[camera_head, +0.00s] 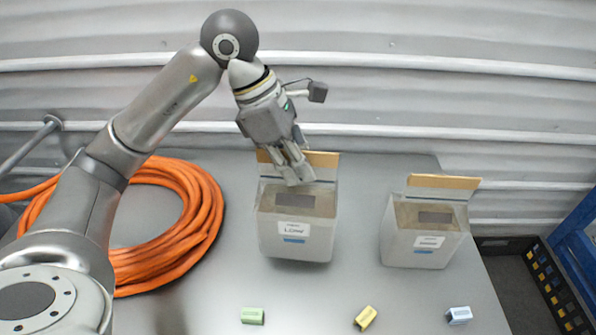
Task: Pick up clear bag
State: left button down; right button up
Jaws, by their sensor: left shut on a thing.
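Two pale, see-through bags stand upright side by side on the grey table. The left bag (273,240) has a white label that seems to read "LOW", a blue mark below it and an orange-brown strip along its top back edge. The right bag (403,245) looks alike, with a label too small to read. My left gripper (299,177) points down at the top of the left bag, its fingers shut on that bag's upper part and covering part of the orange strip. I cannot tell whether the bag's base touches the table. My right gripper is out of view.
A coiled orange hose (205,235) lies on the table (350,290) at the left, beside my left arm. Small green (252,316), yellow (366,318) and pale blue (459,315) clips lie along the front. A black crate (497,245) and blue frame (583,235) stand at the right. A ribbed wall is behind.

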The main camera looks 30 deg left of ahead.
pick_arm(q)
jog(key=s+r, duration=0.1)
jog(key=s+d+r, duration=0.1)
jog(key=r, duration=0.1)
jog(key=shift+s+d+b, duration=0.1)
jog(key=shift+s+b, duration=0.05)
jog(key=shift+b, duration=0.2)
jog(key=s+d+r+b, duration=0.1)
jog(key=s+d+r, duration=0.2)
jog(key=s, duration=0.5)
jog(key=shift+d+r+b, duration=0.25)
jog(key=shift+r+b, duration=0.15)
jog(key=shift+r, duration=0.05)
